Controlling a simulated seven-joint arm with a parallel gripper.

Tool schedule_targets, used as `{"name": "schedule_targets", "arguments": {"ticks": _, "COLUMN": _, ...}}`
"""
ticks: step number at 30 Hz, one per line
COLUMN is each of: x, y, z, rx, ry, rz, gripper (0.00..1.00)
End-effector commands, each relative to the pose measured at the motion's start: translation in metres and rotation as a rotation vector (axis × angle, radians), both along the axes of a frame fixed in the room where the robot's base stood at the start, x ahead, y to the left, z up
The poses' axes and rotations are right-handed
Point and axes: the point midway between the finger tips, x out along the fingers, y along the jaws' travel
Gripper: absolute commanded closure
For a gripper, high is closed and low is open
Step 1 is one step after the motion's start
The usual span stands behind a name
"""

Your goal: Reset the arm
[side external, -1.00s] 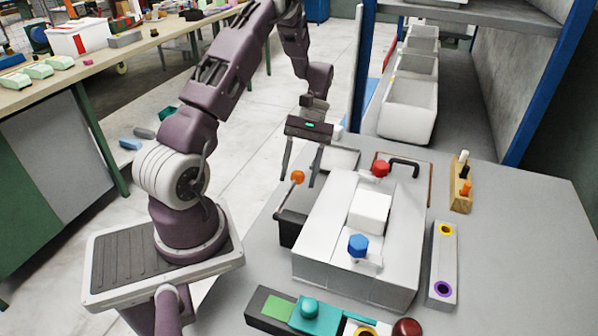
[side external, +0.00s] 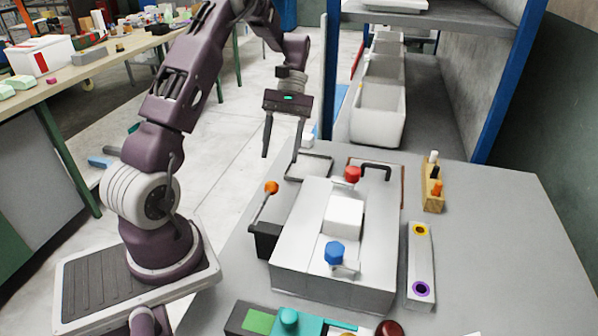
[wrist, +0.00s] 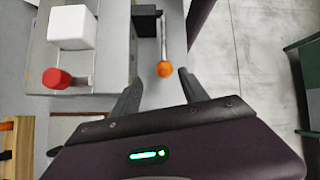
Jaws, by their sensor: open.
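My gripper (side external: 283,148) is open and empty. It hangs in the air with its fingers pointing down, beyond the far left end of the white press (side external: 320,285). The wrist view also shows its two spread fingers (wrist: 160,88) with nothing between them. An orange-knobbed lever (side external: 271,187) rises from a black block at the press's left side; in the wrist view the orange knob (wrist: 164,69) appears just ahead of the fingers, apart from them. A white foam block (side external: 343,215) sits on the press between a red knob (side external: 352,174) and a blue knob (side external: 334,252).
A strip with yellow and purple rings (side external: 420,265) and a wooden holder with pegs (side external: 433,195) stand right of the press. A teal-handled device (side external: 288,318) lies at the front. Shelving with white bins (side external: 378,112) stands behind. The table's right side is clear.

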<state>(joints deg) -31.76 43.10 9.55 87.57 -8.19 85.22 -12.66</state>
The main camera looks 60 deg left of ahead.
Motion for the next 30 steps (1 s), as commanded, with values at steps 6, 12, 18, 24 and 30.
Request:
{"name": "schedule_targets", "arguments": {"ticks": 6, "x": -0.021, "y": -0.09, "z": 0.104, "rx": 0.16, "ry": -0.382, "rz": -0.332, "gripper": 0.48}}
{"name": "schedule_targets", "arguments": {"ticks": 12, "x": -0.088, "y": -0.162, "z": 0.147, "rx": 0.3, "ry": -0.76, "rz": -0.669, "gripper": 0.48}}
{"name": "schedule_targets", "arguments": {"ticks": 18, "x": -0.136, "y": -0.19, "z": 0.144, "rx": 0.391, "ry": -1.015, "rz": -0.882, "gripper": 0.48}}
{"name": "schedule_targets", "arguments": {"ticks": 24, "x": -0.146, "y": -0.193, "z": 0.141, "rx": 0.412, "ry": -1.071, "rz": -0.927, "gripper": 0.48}}
{"name": "schedule_targets", "arguments": {"ticks": 30, "x": -0.145, "y": -0.193, "z": 0.141, "rx": 0.411, "ry": -1.069, "rz": -0.923, "gripper": 0.48}}
